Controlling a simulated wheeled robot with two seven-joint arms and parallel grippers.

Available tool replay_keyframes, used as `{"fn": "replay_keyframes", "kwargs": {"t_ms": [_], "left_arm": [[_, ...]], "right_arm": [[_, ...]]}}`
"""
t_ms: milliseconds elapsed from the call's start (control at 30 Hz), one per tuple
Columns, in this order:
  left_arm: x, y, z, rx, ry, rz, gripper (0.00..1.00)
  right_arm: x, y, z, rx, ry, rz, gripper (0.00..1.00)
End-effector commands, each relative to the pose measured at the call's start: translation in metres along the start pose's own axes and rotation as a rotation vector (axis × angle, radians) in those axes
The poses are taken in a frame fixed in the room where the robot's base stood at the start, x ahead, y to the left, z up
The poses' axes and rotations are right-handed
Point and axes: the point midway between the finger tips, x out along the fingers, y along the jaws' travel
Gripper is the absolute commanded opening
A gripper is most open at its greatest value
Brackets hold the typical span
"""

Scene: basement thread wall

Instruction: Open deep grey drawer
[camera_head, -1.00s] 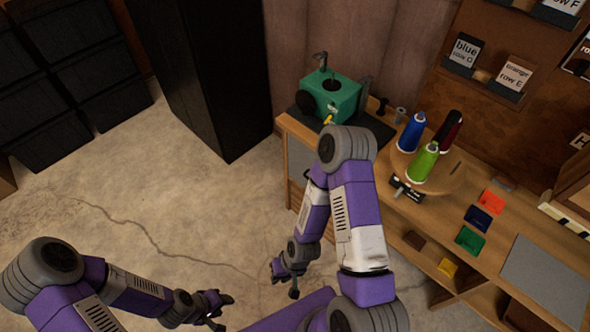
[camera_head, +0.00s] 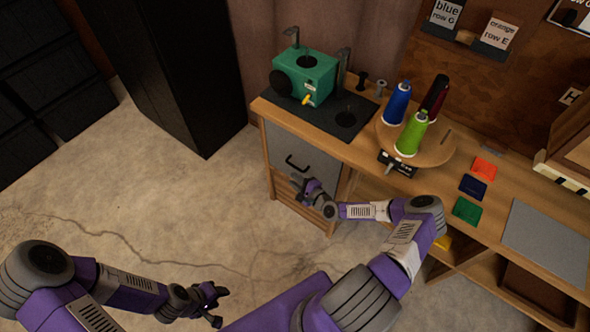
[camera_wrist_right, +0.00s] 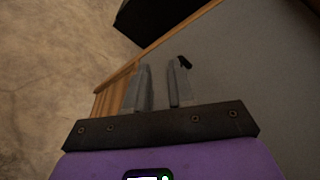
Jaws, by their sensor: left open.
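The deep grey drawer (camera_head: 322,166) is a large grey front set in the wooden workbench, below the green machine. It looks closed. Its black bar handle (camera_head: 298,165) is on the front; part of it also shows in the right wrist view (camera_wrist_right: 185,62) by the right fingertip. My right gripper (camera_head: 304,182) is in front of the drawer, just below the handle. Its two fingers (camera_wrist_right: 160,80) are apart with nothing seen between them, and it does not hold the handle. My left gripper (camera_head: 219,306) is open and empty over the floor, at lower left.
The green machine (camera_head: 304,76) stands on a dark mat on the bench. Several thread cones, including a green one (camera_head: 411,135), stand on a round wooden board (camera_head: 443,147). A black cabinet (camera_head: 165,70) is at the left. The concrete floor (camera_head: 150,190) before the drawer is clear.

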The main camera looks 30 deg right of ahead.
Motion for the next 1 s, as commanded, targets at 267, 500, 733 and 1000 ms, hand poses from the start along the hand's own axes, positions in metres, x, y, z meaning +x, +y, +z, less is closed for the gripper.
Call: {"fn": "replay_keyframes", "kwargs": {"t_ms": [267, 500, 733, 1000], "left_arm": [[0.005, -0.002, -0.001, 0.000, 0.001, 0.000, 0.43], [0.013, -0.005, -0.001, 0.000, 0.001, 0.000, 0.43], [0.017, -0.006, -0.001, 0.000, 0.001, 0.000, 0.43], [0.017, -0.006, -0.001, 0.000, 0.000, 0.000, 0.43]], "right_arm": [[-0.002, -0.018, -0.040, 0.066, 0.054, -0.095, 0.23], [0.036, -0.020, -0.041, 0.064, 0.053, -0.093, 0.23], [0.061, -0.022, -0.042, 0.064, 0.053, -0.091, 0.23], [0.064, -0.023, -0.042, 0.065, 0.053, -0.091, 0.23]]}}
